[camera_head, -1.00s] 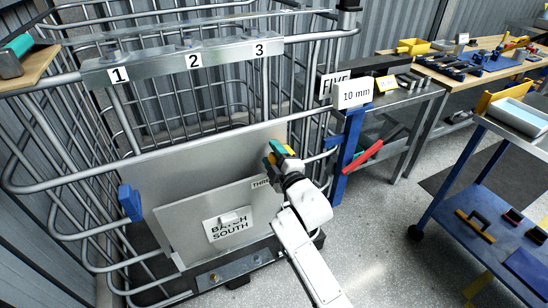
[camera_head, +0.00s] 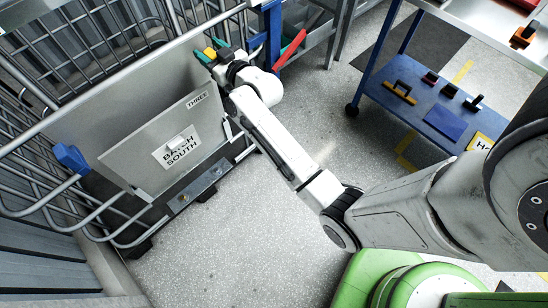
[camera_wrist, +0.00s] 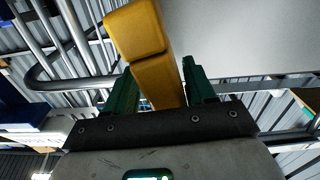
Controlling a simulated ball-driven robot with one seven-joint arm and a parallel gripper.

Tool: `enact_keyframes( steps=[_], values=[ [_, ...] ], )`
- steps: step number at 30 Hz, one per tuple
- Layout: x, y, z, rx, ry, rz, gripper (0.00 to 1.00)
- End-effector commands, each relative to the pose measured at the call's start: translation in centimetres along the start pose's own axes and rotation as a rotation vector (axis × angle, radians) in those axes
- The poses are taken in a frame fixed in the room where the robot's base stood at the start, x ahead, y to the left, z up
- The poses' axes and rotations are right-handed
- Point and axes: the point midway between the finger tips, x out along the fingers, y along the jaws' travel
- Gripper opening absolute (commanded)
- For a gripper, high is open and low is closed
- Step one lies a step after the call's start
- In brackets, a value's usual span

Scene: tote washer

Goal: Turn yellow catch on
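The yellow catch (camera_head: 210,53) is at the right end of the grey metal panel (camera_head: 120,95), near its upper edge. In the wrist view the catch (camera_wrist: 150,55) is a bent yellow bar, its upper part leaning left. My gripper (camera_head: 212,52) is at the catch with its two green fingers. In the wrist view the fingers of my gripper (camera_wrist: 158,85) stand on either side of the bar, very close to it. Whether they press on it cannot be told. The catch's mount is hidden.
A lower plate labelled BATCH SOUTH (camera_head: 182,149) and a blue block (camera_head: 71,158) are on the panel side of the wire cage. A red handle (camera_head: 290,50) is right of my gripper. A blue cart (camera_head: 440,105) stands at right. Speckled floor (camera_head: 230,240) in front is clear.

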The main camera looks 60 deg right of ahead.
Motion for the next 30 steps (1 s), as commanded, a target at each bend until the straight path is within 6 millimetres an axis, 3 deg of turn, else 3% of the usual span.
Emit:
enact_keyframes(
  steps=[3, 20, 30],
  values=[
    [-0.3, 0.3, -0.2, 0.102, -0.002, 0.002, 0.53],
    [-10.8, 0.2, 0.3, 0.088, -0.002, 0.001, 0.53],
    [-13.2, -4.0, 3.5, 0.077, -0.238, -0.119, 0.53]
  ],
)
